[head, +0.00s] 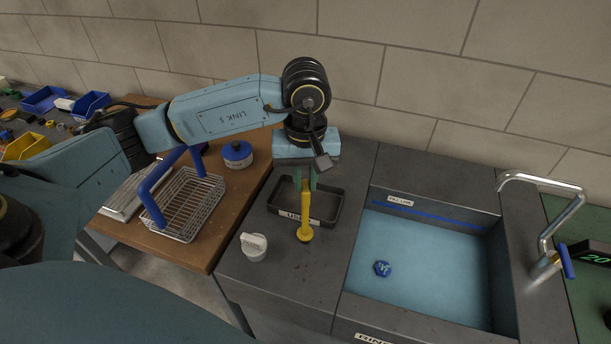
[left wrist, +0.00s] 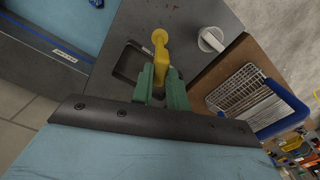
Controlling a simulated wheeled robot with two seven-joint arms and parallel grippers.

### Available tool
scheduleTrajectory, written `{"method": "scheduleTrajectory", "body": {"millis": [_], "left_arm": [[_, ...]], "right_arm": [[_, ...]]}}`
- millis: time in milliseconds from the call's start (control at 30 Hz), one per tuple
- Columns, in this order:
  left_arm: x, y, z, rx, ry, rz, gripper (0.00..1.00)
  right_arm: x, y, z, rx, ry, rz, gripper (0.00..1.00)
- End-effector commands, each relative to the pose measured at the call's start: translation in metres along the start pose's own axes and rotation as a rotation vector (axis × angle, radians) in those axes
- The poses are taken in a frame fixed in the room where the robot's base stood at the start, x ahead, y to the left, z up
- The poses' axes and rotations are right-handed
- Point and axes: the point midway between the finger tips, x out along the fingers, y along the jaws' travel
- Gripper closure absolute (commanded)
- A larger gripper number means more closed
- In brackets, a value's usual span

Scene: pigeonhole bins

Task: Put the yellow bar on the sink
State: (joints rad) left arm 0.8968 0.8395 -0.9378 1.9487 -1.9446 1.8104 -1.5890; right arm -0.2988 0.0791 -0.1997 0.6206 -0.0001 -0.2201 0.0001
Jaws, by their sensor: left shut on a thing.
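The yellow bar (head: 305,213) hangs upright in my left gripper (head: 305,183), with its round end pointing down. The gripper is shut on its upper part. In the head view the bar overlaps a black tray; whether it touches the tray I cannot tell. In the left wrist view the yellow bar (left wrist: 161,52) sticks out between the green fingers (left wrist: 162,85). The sink (head: 425,262) with its blue basin floor is to the right of the gripper. A small blue nut-like piece (head: 382,268) lies in it. My right gripper is not in view.
The black tray (head: 275,206) with a label lies on the dark counter, left of the sink. A white knobbed piece (head: 254,247) stands in front of it. A wire basket (head: 190,208) with blue handles and a blue-lidded pot (head: 238,154) stand on the wooden bench. A faucet (head: 545,225) rises at right.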

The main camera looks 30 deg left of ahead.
Motion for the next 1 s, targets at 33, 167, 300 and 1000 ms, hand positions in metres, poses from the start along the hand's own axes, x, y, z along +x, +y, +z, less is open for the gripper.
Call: {"method": "scheduleTrajectory", "body": {"millis": [33, 167, 300, 1000], "left_arm": [[0.002, 0.000, 0.000, 0.000, 0.001, 0.001, 1.00], [0.001, 0.000, 0.000, 0.001, 0.002, 0.002, 1.00], [0.003, 0.001, 0.000, 0.001, 0.002, 0.002, 1.00], [-0.009, 0.001, -0.001, 0.001, 0.004, 0.005, 0.63]], "right_arm": [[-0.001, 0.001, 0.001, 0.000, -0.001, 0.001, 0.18], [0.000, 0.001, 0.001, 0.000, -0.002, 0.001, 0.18], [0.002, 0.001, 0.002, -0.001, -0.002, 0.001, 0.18], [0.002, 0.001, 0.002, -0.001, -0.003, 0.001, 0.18]]}}
